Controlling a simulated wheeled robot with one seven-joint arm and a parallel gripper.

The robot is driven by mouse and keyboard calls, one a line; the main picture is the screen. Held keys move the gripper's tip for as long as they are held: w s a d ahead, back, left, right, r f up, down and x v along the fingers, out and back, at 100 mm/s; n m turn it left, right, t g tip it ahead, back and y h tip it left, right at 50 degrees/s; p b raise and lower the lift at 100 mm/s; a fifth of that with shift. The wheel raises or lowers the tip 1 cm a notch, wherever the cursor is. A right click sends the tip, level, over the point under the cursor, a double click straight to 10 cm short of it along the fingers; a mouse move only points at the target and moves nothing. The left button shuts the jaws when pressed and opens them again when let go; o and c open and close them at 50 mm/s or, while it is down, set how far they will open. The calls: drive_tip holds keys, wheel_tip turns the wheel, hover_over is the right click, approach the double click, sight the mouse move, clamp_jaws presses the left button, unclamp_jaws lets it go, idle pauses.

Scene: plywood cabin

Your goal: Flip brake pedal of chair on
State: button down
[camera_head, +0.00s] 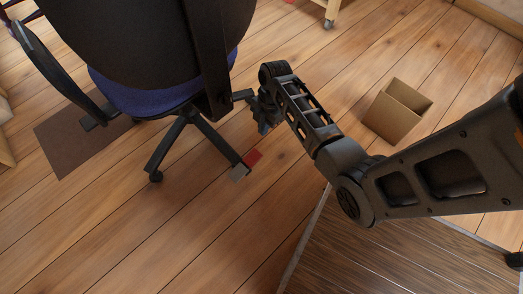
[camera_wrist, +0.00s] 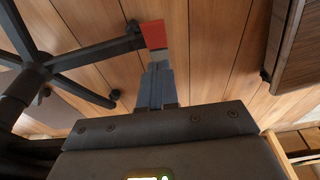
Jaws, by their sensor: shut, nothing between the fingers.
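The black office chair (camera_head: 130,40) with a blue seat (camera_head: 150,98) stands at the upper left of the head view. A red pedal (camera_head: 253,157) and a grey pedal (camera_head: 238,173) sit at the end of one chair leg. The red pedal also shows in the wrist view (camera_wrist: 153,34), beside the leg end. My gripper (camera_head: 264,128) points down a little behind the red pedal in the head view. In the wrist view its closed fingertips (camera_wrist: 158,66) lie just below the red pedal, with nothing held. I cannot tell whether they touch it.
An open cardboard box (camera_head: 393,114) stands on the plank floor to the right. A dark wood-grain surface (camera_head: 390,255) with a pale edge is at the bottom right. A brown mat (camera_head: 70,150) lies under the chair. The floor at the lower left is clear.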

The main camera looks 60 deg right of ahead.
drive_tip(key=b, duration=0.7)
approach(260, 154)
drive_tip(key=f, duration=0.1)
drive_tip(key=a+f, duration=0.1)
drive_tip(key=f, duration=0.3)
drive_tip(key=shift+w+a, duration=0.1)
drive_tip(key=shift+a, duration=0.25)
drive_tip(key=shift+d+f, duration=0.15)
drive_tip(key=shift+f, duration=0.55)
